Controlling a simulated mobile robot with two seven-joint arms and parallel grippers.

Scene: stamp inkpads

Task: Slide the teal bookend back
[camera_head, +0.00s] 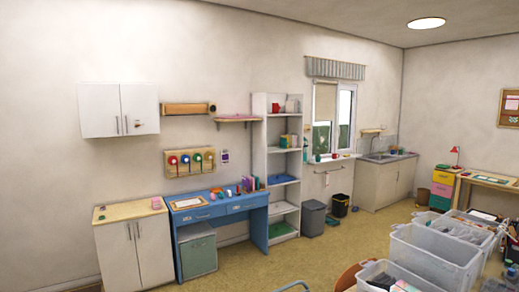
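A blue desk (222,211) stands against the far wall. A short row of upright coloured books (249,184) stands at its right end, beside the white shelf. The teal bookend cannot be picked out surely; the things by the books are too small to tell apart. Neither of my grippers is in view.
A low cabinet (136,250) stands left of the desk and a tall white shelf (259,150) right of it. Clear plastic bins (433,257) fill the right foreground, with part of an orange chair (348,277) beside them. Open floor (300,258) lies before the desk.

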